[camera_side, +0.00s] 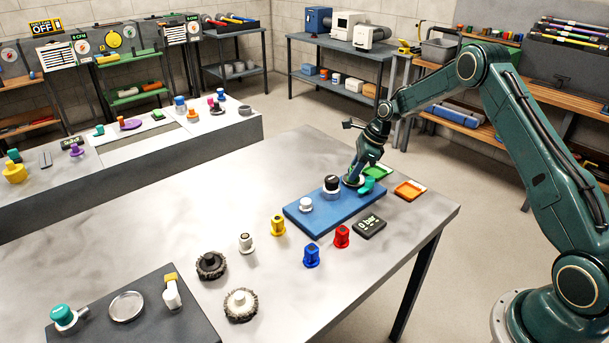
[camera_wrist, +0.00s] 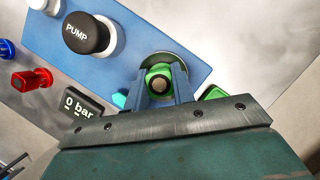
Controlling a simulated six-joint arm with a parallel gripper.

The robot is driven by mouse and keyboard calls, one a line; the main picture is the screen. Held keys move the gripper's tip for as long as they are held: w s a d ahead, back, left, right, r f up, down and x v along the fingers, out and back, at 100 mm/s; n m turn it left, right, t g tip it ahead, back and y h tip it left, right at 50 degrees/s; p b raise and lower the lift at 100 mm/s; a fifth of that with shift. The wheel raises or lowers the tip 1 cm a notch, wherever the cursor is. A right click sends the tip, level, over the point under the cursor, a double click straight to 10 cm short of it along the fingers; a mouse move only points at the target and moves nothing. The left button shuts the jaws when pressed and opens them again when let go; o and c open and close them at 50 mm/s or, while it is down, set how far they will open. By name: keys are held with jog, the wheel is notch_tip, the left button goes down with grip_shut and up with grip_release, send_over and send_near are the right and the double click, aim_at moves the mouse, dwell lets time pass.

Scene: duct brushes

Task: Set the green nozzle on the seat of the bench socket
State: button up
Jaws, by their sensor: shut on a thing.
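The green nozzle (camera_wrist: 160,75) is held between the fingers of my gripper (camera_wrist: 160,88) in the wrist view. The bench socket (camera_wrist: 163,54) is a round, pale-rimmed seat right behind the nozzle, at the end of the blue plate. In the side view my gripper (camera_side: 358,173) points down at the socket (camera_side: 347,183), and the nozzle is hidden or too small to make out. I cannot tell whether the nozzle touches the seat. A teal lever (camera_side: 368,185) sits beside the socket.
The blue plate (camera_side: 318,223) also carries the black-topped pump (camera_side: 332,184) and a white knob (camera_side: 305,204). A "0 bar" display (camera_side: 369,226), red nozzle (camera_side: 342,236), blue nozzle (camera_side: 311,255) and yellow nozzle (camera_side: 278,225) stand in front. Green (camera_side: 378,171) and orange (camera_side: 410,190) pads lie nearby.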

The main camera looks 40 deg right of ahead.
jog(key=shift+f, duration=0.25)
jog(key=o, duration=1.1)
jog(key=shift+c, duration=0.2)
jog(key=v, duration=1.4)
